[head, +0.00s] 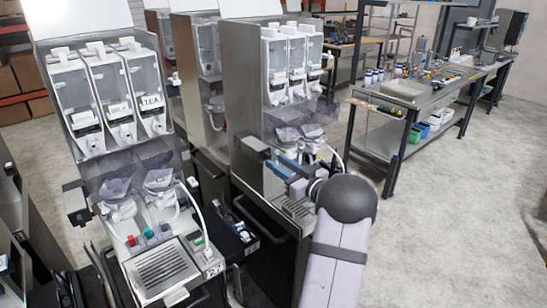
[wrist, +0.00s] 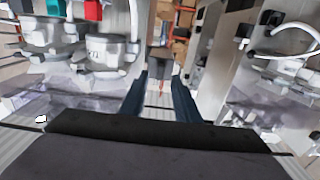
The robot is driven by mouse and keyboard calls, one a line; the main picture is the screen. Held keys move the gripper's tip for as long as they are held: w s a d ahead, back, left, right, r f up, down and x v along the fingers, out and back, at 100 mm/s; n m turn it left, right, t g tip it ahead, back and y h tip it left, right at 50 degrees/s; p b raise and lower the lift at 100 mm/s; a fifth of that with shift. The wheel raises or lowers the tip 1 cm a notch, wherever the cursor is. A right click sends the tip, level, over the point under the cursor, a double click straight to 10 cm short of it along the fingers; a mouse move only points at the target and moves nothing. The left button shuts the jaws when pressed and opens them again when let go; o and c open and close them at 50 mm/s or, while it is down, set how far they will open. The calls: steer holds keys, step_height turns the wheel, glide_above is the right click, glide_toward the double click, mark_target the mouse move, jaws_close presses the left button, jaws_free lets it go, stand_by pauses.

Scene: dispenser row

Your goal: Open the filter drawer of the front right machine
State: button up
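The front right machine (head: 243,105) is a tall grey dispenser with white canisters (head: 290,62) and a clear shield over its mixing bowls (head: 302,136). A dark grey block (head: 252,145) sticks out at its left side; I cannot tell whether this is the filter drawer. My gripper (head: 287,166) is in front of the machine, below the shield, with its blue fingers pointing left towards the block. In the wrist view the dark blue fingers (wrist: 160,100) stand apart, with nothing visibly held. A small grey block (wrist: 160,61) shows beyond the gap between them.
The front left machine (head: 45,72) has a drip tray (head: 160,267) and several canisters. Another dispenser (head: 200,35) stands behind. A metal workbench (head: 425,98) stands at the back right. The floor (head: 450,220) at the right is clear. My arm hides part of the machine's lower front.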

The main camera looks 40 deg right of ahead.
steer(key=shift+w+p, duration=0.5)
steer(key=shift+w, duration=0.95)
jaws_close()
steer(key=s, duration=0.8)
steer(key=shift+s+b, duration=0.15)
steer(key=shift+b, duration=0.15)
jaws_free()
